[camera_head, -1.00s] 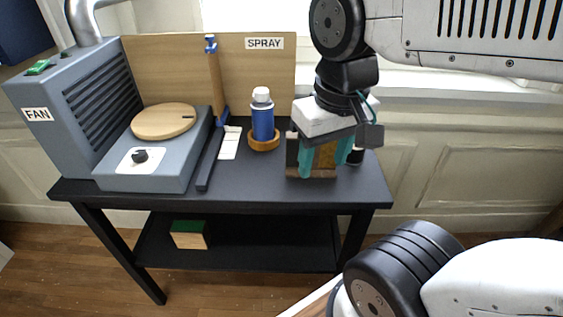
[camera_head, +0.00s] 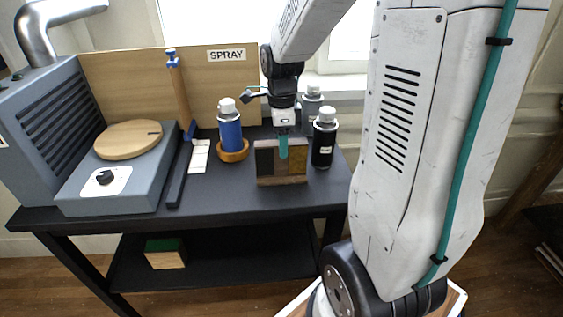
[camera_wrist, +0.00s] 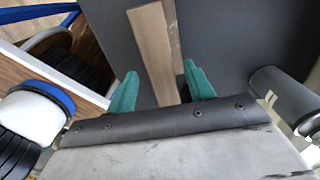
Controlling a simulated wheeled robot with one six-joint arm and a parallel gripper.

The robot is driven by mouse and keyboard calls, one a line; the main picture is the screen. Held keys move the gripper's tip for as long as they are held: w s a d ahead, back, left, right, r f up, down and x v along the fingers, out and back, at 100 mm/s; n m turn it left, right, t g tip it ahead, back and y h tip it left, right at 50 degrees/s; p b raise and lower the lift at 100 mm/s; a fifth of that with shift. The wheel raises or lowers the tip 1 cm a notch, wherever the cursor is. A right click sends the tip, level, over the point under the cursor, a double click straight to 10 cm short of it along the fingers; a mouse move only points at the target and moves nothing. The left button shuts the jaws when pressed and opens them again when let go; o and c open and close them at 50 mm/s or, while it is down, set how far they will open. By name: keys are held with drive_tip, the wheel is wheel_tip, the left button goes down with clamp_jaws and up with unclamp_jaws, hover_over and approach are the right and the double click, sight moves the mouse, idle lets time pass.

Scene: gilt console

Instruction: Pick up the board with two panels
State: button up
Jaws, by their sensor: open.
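The board with two panels (camera_head: 297,161) stands upright on the black console, a dark panel at left and a golden one at right, with a wooden strip along its foot. In the wrist view the board (camera_wrist: 153,45) shows from above as a narrow wooden piece. My gripper (camera_wrist: 160,73) is open, with one teal finger on each side of the board and visible room beside it. In the head view my gripper (camera_head: 283,146) points down over the middle of the board and hides part of it. Finger contact cannot be told.
A black spray can (camera_head: 324,138) and a grey can (camera_head: 311,106) stand close right of the board. A blue can (camera_head: 230,130) in a wooden ring stands at left. The fan unit (camera_head: 118,181) fills the console's left. The front edge before the board is bare.

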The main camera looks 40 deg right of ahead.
sight(281, 160)
wheel_tip(281, 160, down, 6)
drive_tip(key=shift+w+r, duration=0.1)
drive_tip(key=shift+w, duration=0.05)
clamp_jaws()
